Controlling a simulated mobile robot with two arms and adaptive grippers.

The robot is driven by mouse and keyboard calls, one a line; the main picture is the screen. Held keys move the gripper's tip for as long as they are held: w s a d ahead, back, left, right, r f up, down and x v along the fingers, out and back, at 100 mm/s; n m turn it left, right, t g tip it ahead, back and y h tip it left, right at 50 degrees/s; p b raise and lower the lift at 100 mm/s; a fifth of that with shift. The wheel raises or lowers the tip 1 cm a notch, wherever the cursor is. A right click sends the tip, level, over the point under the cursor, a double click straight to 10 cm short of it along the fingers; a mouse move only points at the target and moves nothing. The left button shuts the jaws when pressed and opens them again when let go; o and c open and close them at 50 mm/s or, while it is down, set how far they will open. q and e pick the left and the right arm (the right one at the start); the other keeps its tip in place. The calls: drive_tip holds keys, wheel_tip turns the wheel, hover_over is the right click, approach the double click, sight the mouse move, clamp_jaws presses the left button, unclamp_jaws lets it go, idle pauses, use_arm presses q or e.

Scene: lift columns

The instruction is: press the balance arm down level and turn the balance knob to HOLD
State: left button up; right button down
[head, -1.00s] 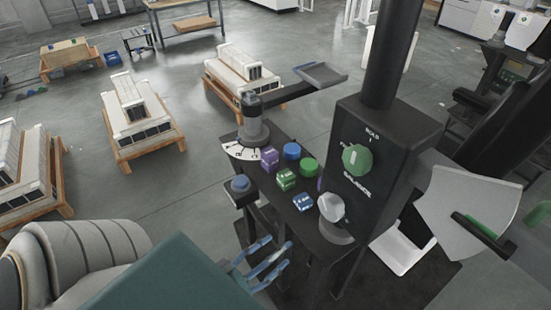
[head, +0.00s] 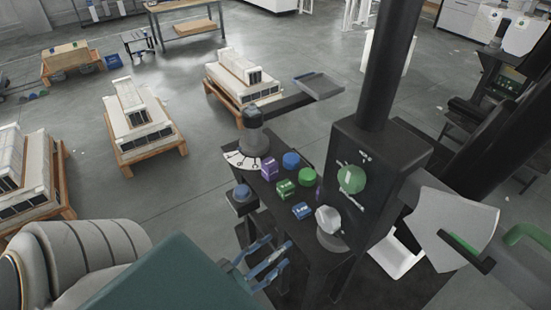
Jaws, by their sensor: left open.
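The balance knob (head: 351,179) is a green round knob on the face of a dark box, under a small white label too blurred to read now. A dark arm with a green part (head: 464,248) lies across a pale fan-shaped plate right of the box; it may be the balance arm, and I cannot tell if it is level. My left gripper (head: 268,262), with blue fingers on a teal arm, is open and empty at the lower middle, in front of the dark table and apart from the knob. My right gripper is not in view.
The dark table holds a purple block (head: 269,172), a blue cylinder (head: 291,160), a green cylinder (head: 307,176) and a pale knob (head: 329,218). A post (head: 252,118) with a dial and a tray arm (head: 318,86) stands behind. Wooden pallets (head: 150,155) stand on the floor at left.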

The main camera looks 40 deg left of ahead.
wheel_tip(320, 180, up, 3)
drive_tip(key=p, duration=0.2)
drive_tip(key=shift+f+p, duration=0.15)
drive_tip(key=shift+p, duration=0.2)
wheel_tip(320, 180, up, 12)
idle(0.8)
